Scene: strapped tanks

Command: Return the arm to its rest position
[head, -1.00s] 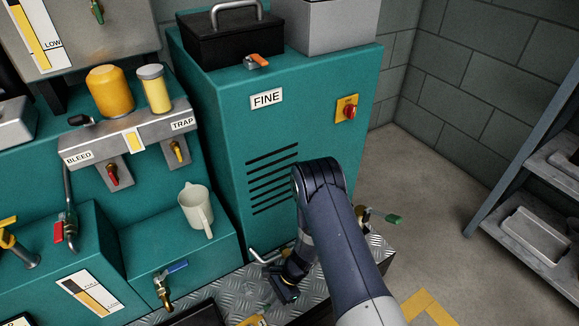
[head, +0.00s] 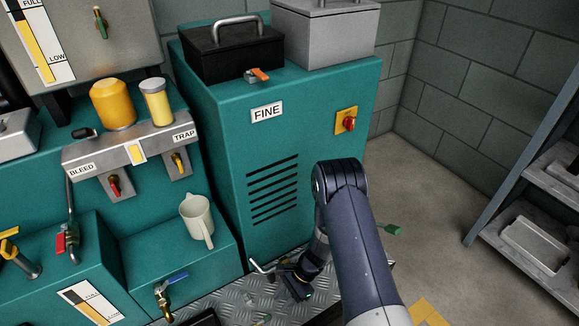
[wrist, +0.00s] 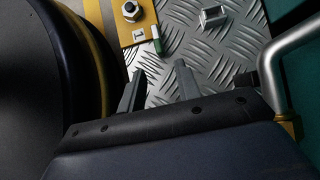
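My gripper (head: 302,288) hangs at the end of my dark blue arm (head: 342,190), low over the metal tread plate (head: 235,293) in front of the teal FINE cabinet (head: 300,130). In the wrist view, the two grey fingers of my gripper (wrist: 160,85) stand apart with nothing between them. The tread plate (wrist: 205,45) shows beyond them. The arm is bent at its elbow, with the gripper end pointing down. Part of the plate is hidden behind the arm.
A bent metal pipe (wrist: 290,50) stands close to the right of my gripper. A yellow plate with a nut (wrist: 131,11), a small green-and-white piece (wrist: 157,40) and a metal block (wrist: 213,16) lie beyond the fingers. A white mug (head: 197,218) stands left. Floor at right is open.

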